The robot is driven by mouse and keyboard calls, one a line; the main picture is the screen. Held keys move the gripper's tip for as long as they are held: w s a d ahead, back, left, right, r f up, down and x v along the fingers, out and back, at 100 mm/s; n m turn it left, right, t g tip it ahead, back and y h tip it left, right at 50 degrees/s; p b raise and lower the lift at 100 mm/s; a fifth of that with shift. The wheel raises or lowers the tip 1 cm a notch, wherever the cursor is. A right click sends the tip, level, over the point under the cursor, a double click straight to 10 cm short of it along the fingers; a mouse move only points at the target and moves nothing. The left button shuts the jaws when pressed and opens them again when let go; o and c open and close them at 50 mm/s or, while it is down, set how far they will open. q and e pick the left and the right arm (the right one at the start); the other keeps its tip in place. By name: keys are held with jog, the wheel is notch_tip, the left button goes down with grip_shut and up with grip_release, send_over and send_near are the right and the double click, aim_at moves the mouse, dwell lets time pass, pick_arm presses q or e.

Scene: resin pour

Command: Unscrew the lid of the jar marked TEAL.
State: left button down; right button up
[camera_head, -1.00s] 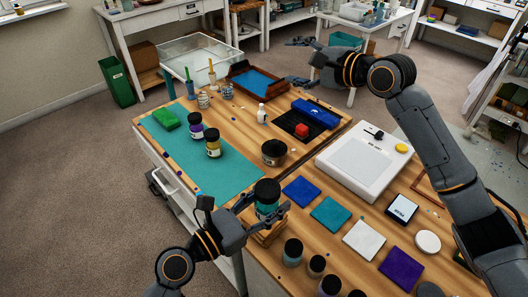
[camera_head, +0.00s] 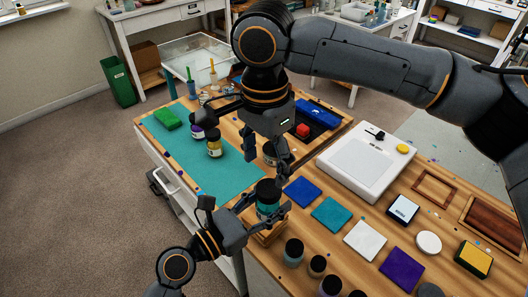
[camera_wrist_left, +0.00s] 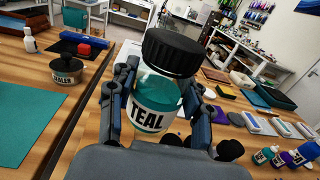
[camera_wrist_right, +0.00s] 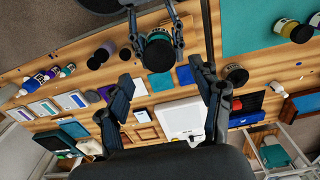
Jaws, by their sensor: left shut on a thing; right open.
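The jar marked TEAL (camera_wrist_left: 152,100) is a clear jar of teal contents with a ribbed black lid (camera_wrist_left: 174,50), which is on it. My left gripper (camera_head: 262,218) is shut around the jar body, and the jar stands upright. The jar also shows in the head view (camera_head: 267,205). My right gripper (camera_head: 280,165) is open and empty, pointing down above and behind the jar. In the right wrist view the black lid (camera_wrist_right: 159,52) lies beyond the open fingers (camera_wrist_right: 165,95), apart from them.
A jar marked SEALER (camera_wrist_left: 65,72) stands close behind. Two jars, one of them yellow (camera_head: 214,147), stand on the teal mat (camera_head: 225,175). Several dark-lidded jars (camera_head: 293,252) stand at the front. Coloured squares (camera_head: 331,214) and a white scale (camera_head: 362,160) lie at the right.

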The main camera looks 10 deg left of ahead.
aim_at(265, 188)
notch_tip(265, 188, down, 6)
jog(key=shift+f, duration=0.25)
